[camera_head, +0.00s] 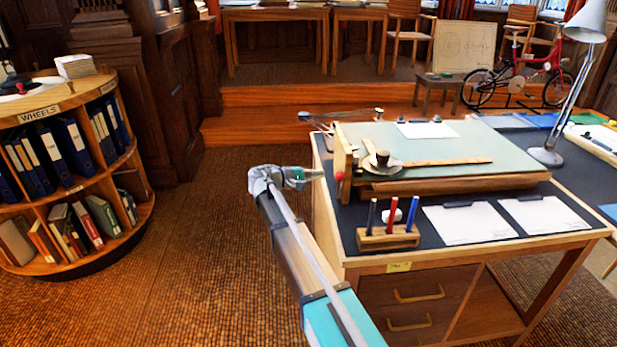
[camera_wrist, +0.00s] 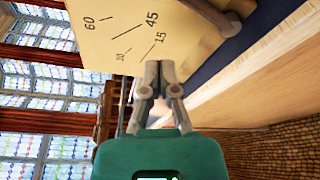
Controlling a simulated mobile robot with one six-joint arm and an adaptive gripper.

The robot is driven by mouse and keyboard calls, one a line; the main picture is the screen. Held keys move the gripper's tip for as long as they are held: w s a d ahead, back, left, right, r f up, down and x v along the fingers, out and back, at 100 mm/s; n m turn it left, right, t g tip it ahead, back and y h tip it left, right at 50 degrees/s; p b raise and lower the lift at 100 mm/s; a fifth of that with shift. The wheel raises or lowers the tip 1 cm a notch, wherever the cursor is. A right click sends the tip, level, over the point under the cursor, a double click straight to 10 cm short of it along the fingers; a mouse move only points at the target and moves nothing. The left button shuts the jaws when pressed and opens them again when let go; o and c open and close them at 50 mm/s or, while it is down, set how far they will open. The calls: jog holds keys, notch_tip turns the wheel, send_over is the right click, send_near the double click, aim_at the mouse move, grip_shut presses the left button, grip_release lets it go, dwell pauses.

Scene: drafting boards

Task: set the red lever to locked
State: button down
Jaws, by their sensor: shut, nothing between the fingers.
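The red lever shows in the head view as a red knob (camera_head: 339,176) at the left side of the tilted drafting board (camera_head: 437,138). Its arm and any locked marking are not readable there. My gripper (camera_head: 317,174) is just left of the knob; I cannot tell whether they touch. In the wrist view my gripper (camera_wrist: 159,66) is shut and empty, in front of a pale wooden side plate (camera_wrist: 140,48) with angle marks such as 15, 45 and 60. No red shows clearly in that view.
A cup on a saucer (camera_head: 384,161) and a wooden straightedge (camera_head: 447,161) lie on the board. A pen block (camera_head: 388,238) and papers (camera_head: 470,223) are on the desk in front. A round bookcase (camera_head: 75,175) stands at left. The floor between is clear.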

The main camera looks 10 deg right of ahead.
aim_at(339, 185)
jog(key=x, duration=0.5)
jog(key=shift+d, duration=0.15)
jog(key=s, duration=0.1)
jog(key=s+r, duration=0.1)
jog(key=shift+s+p, duration=0.3)
jog(key=shift+p, duration=0.05)
jog(key=shift+s+a+r, duration=0.2)
jog(key=shift+s+a, duration=0.05)
jog(key=shift+s, duration=0.35)
jog(key=shift+d, duration=0.2)
jog(key=shift+s+a, duration=0.15)
jog(key=shift+a, duration=0.1)
